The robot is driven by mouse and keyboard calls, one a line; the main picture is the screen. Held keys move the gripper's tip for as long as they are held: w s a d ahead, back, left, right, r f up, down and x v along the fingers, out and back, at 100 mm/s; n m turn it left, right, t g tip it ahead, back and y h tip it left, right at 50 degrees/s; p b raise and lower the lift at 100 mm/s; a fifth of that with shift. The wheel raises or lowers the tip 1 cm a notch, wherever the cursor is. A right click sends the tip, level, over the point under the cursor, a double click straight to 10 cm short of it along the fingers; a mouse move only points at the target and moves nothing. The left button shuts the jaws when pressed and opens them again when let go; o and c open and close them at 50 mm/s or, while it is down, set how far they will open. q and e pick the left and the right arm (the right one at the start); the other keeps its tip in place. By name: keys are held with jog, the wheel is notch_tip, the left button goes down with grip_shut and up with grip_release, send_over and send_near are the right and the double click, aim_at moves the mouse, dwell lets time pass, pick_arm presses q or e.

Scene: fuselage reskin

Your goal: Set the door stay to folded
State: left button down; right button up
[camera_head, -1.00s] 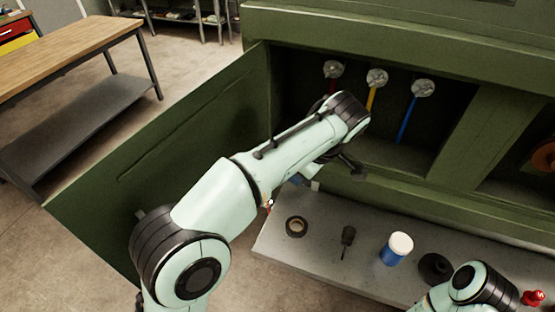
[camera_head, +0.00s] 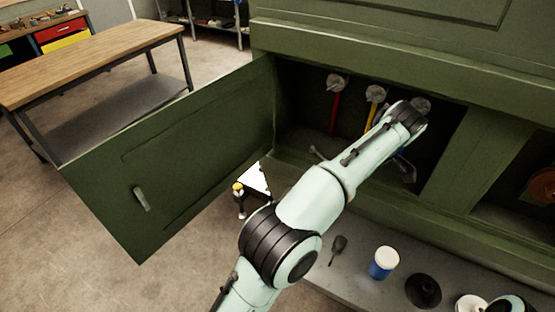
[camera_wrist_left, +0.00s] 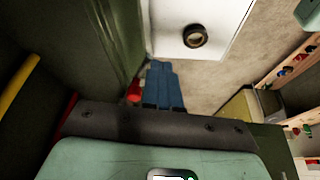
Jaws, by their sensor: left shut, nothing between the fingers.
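The open green door (camera_head: 170,160) swings out to the left of the open bay (camera_head: 300,105), with a small handle on its face. A short grey rod (camera_head: 318,153) sticks up near the bay's lower edge; I cannot tell whether it is the door stay. My left gripper (camera_head: 408,172) is at the right of the bay opening, partly hidden by its own wrist. In the left wrist view its blue fingers (camera_wrist_left: 162,75) are together and empty. A small blurred red piece (camera_wrist_left: 134,92) shows beside them.
Red (camera_head: 335,110) and yellow (camera_head: 373,110) lines hang inside the bay. The grey shelf below holds a blue jar with a white lid (camera_head: 384,262) and a dark round part (camera_head: 423,290). A wooden bench (camera_head: 95,60) stands at the left. The floor (camera_head: 110,270) before the door is clear.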

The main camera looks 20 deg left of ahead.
pick_arm(q)
jog(key=shift+w+d+n+g, duration=0.4)
jog(key=shift+w+d+n, duration=0.15)
jog(key=shift+w+n, duration=0.3)
pick_arm(e)
jog(key=shift+w+d, duration=0.25)
jog(key=shift+d, duration=0.05)
pick_arm(q)
jog(key=shift+s, duration=0.15)
